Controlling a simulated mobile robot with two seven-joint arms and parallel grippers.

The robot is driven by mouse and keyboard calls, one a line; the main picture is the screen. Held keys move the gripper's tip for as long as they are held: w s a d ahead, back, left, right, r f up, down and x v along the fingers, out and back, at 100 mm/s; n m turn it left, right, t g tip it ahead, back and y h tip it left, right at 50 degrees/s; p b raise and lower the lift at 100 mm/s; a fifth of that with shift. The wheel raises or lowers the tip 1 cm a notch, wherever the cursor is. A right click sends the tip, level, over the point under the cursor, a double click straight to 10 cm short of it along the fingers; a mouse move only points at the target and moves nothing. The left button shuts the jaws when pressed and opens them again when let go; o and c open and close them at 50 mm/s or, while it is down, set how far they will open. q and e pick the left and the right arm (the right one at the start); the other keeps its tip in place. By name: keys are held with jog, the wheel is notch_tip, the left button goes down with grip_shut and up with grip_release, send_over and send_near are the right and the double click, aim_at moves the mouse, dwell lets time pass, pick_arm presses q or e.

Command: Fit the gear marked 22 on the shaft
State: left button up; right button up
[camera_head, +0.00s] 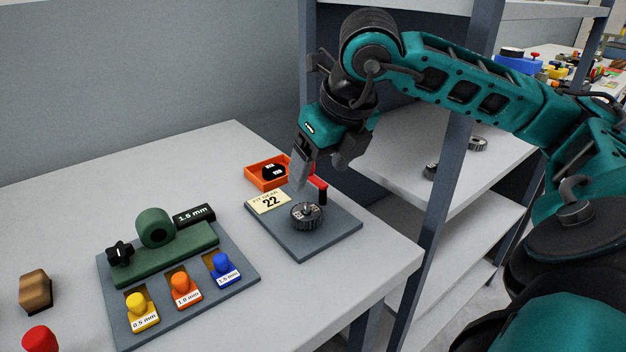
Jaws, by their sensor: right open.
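A dark toothed gear (306,216) lies flat on a grey base plate (336,239) on the table. A short shaft tip (307,206) seems to stand up through its middle; I cannot read a number on the gear. A card (268,202) on the plate reads "FIT GEAR 22". My right gripper (298,184) is open, pointing down above the back of the plate, apart from the gear in the picture. Two more gears, one light (478,144) and one dark (431,170), lie on the shelf at the right; their marks are unreadable. My left gripper is out of view.
An orange tray (262,185) with black labelled pieces stands behind the plate. A red-and-black upright part (321,190) is beside the gripper. A gauge board (196,305) with coloured knobs is at the left. A shelf post (440,200) rises between table and shelves.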

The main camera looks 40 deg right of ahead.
jog(key=shift+p+v, duration=0.35)
jog(key=shift+v, duration=1.8)
